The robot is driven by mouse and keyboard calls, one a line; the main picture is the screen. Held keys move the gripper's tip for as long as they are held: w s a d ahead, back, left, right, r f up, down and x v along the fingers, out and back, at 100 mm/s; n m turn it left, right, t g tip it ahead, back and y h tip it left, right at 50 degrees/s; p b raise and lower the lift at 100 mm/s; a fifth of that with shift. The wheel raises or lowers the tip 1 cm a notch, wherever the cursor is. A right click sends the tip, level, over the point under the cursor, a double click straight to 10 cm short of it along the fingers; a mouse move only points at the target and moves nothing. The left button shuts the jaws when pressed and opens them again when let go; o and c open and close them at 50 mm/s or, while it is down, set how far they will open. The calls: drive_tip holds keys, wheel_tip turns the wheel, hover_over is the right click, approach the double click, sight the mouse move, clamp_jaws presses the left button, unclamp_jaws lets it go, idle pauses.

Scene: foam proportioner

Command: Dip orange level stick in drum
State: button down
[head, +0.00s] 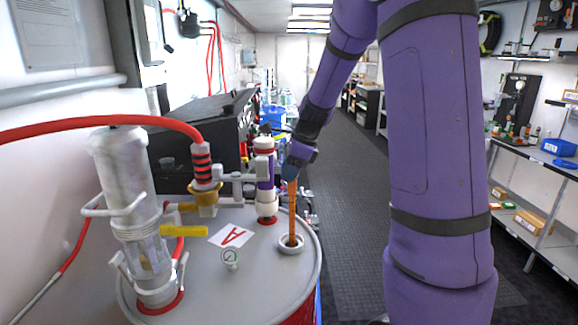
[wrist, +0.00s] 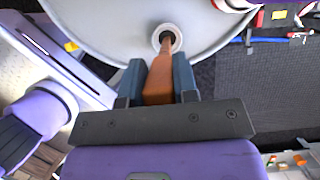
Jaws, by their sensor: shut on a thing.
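The orange level stick (head: 292,212) stands nearly upright, with its lower end inside the round opening (head: 291,244) on top of the drum (head: 270,279). My gripper (head: 295,168) is shut on the upper end of the stick, above the drum lid. In the wrist view the stick (wrist: 160,75) sits between the two blue-grey fingers of my gripper (wrist: 158,82). It runs down into the white-rimmed opening (wrist: 168,30) of the drum lid (wrist: 110,35). How deep the stick reaches is hidden inside the drum.
The aisle floor (head: 345,190) is free at the right.

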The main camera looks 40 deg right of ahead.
wheel_tip(320, 180, down, 11)
idle(1.5)
idle(1.4)
